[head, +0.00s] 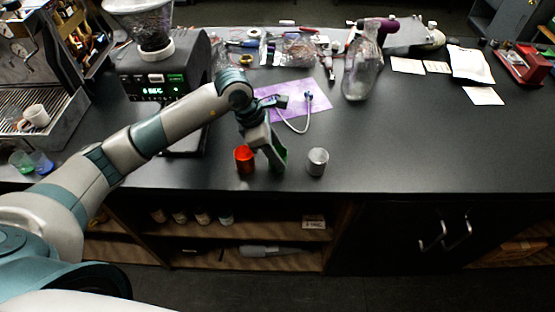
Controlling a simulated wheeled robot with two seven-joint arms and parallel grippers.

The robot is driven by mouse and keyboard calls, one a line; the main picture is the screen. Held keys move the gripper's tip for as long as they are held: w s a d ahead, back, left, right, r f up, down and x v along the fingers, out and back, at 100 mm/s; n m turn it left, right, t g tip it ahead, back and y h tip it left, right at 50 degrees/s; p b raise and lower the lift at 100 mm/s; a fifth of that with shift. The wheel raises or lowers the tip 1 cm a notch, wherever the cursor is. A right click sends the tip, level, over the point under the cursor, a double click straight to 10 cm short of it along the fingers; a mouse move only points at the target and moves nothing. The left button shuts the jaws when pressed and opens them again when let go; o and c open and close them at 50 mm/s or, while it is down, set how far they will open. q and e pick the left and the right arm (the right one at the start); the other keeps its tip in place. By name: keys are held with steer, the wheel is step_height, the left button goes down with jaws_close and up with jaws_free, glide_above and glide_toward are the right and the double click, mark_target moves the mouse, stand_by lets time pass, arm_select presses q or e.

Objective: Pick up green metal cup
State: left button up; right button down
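The green metal cup (282,155) stands near the front edge of the dark counter, between a red cup (244,160) on its left and a silver cup (317,161) on its right. My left gripper (274,158) reaches down over the green cup and covers most of it. Only a strip of green shows at the gripper's right side. The fingers are seen from behind, and I cannot tell whether they are open or shut on the cup. My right gripper is not in view.
A purple sheet (318,98) with a white tube lies just behind the gripper. A glass bottle (360,72) stands at the back right. A grinder (165,75) stands at the left. The counter (430,150) right of the silver cup is clear.

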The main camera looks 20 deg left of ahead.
arm_select(q)
steer(key=shift+r, duration=0.1)
steer(key=shift+r+b, duration=0.5)
steer(key=r, duration=0.1)
steer(key=r+b, duration=0.2)
steer(key=shift+s+d, duration=0.1)
steer(key=shift+s, duration=0.15)
steer(key=s+d+r+b, duration=0.3)
steer(key=s+r, duration=0.4)
steer(key=s, duration=0.3)
steer(key=shift+s+b, duration=0.4)
steer(key=shift+b, duration=0.05)
